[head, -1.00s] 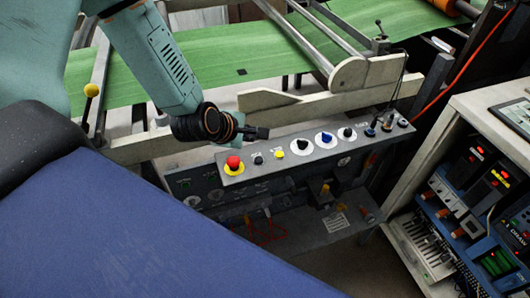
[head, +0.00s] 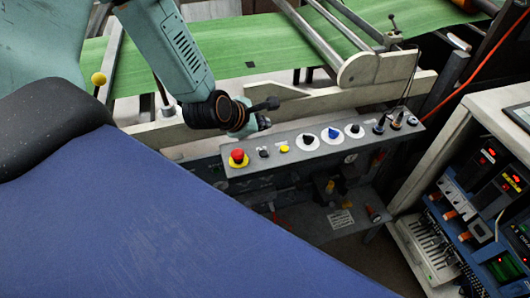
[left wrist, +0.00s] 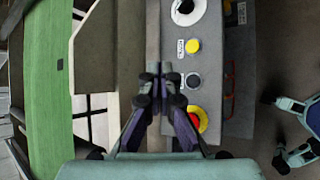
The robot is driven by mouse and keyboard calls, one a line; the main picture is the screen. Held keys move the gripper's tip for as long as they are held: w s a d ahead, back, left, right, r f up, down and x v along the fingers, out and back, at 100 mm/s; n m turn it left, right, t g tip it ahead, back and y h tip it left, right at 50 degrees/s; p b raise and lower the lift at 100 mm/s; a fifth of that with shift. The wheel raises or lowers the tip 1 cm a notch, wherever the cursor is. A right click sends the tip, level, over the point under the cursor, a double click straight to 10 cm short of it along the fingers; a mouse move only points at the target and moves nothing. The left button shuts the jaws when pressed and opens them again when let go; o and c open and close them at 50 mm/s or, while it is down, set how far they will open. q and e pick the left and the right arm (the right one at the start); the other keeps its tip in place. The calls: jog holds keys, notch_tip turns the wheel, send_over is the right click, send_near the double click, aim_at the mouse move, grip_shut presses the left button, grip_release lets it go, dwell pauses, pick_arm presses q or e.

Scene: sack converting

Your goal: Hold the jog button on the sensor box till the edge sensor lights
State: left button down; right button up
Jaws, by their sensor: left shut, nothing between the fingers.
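A long grey control box (head: 349,149) runs along the front of the machine, with a row of controls on its sloped top. From the left these are a red mushroom button (head: 237,155) on a yellow ring, a small black button (head: 264,152), a yellow button (head: 284,149), then dials and black knobs. I cannot read which is the jog button, nor pick out the edge sensor or a light on it. My left gripper (head: 266,112) is above and behind the box's left end, apart from the buttons. Its shut, empty fingers (left wrist: 161,82) show in the left wrist view. My right gripper is out of view.
A pale machine rail (head: 330,101) and the green web (head: 215,62) lie behind the box. A bench with lit instruments (head: 490,160) stands at the right. A yellow knob (head: 98,79) on a post is at the left.

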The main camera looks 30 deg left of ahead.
pick_arm(q)
jog(key=f, duration=0.2)
jog(key=b, duration=0.6)
send_over(261, 155)
notch_tip(261, 155, down, 5)
jog(key=shift+w+d+f, duration=0.15)
jog(key=shift+f, duration=0.05)
jog(key=shift+a+f+b, duration=0.2)
jog(key=shift+f+b, duration=0.2)
jog(key=shift+f, duration=0.3)
jog(key=shift+d, duration=0.2)
jog(key=shift+a, duration=0.15)
